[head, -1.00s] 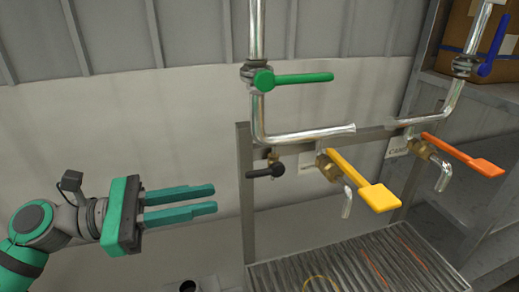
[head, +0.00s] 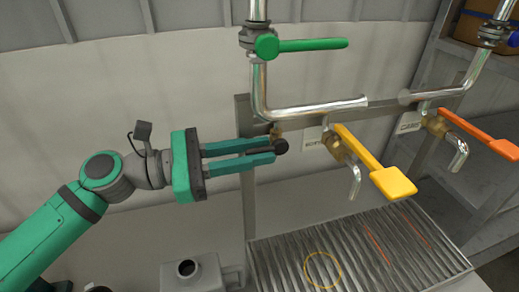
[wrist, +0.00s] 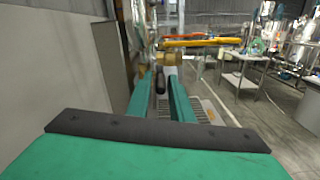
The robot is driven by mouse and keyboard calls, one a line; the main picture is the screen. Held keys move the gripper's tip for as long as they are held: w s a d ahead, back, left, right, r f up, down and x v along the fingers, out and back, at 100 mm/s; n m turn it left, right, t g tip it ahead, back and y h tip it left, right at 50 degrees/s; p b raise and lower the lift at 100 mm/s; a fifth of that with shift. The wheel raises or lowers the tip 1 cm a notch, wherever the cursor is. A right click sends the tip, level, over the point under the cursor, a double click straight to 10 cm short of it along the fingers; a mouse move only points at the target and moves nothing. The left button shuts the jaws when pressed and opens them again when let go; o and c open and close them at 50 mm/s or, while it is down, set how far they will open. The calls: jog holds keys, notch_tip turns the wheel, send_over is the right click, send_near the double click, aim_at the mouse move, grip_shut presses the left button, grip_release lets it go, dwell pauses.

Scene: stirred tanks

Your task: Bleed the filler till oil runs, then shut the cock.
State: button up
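The small black-handled cock (head: 281,146) sits on a brass fitting at the left end of the pipe rail. My gripper (head: 274,155) reaches it from the left, its teal fingers apart. In the wrist view the black handle (wrist: 160,82) shows between the fingertips (wrist: 160,88), with gaps beside it. In the head view the fingers hide part of the handle. The filler tap has a yellow lever (head: 380,165) pointing toward the lower right and a bent metal spout (head: 355,182). No oil shows at its mouth. A green lever (head: 312,45) lies crosswise on the pipe above.
An orange-levered tap (head: 480,135) stands to the right, with a blue-handled valve (head: 513,39) above it. A ribbed drain grate (head: 290,262) with a yellow ring and red lines lies below. A grey box (head: 190,272) with a round hole stands below my gripper.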

jog(key=shift+w+d, duration=0.2)
jog(key=shift+d, duration=0.3)
jog(key=shift+s+a, duration=0.1)
grip_shut()
jog(key=shift+f+t+h, duration=0.35)
jog(key=shift+h, duration=0.7)
jog(key=shift+f+t+h, duration=0.35)
jog(key=shift+h, duration=0.7)
grip_release()
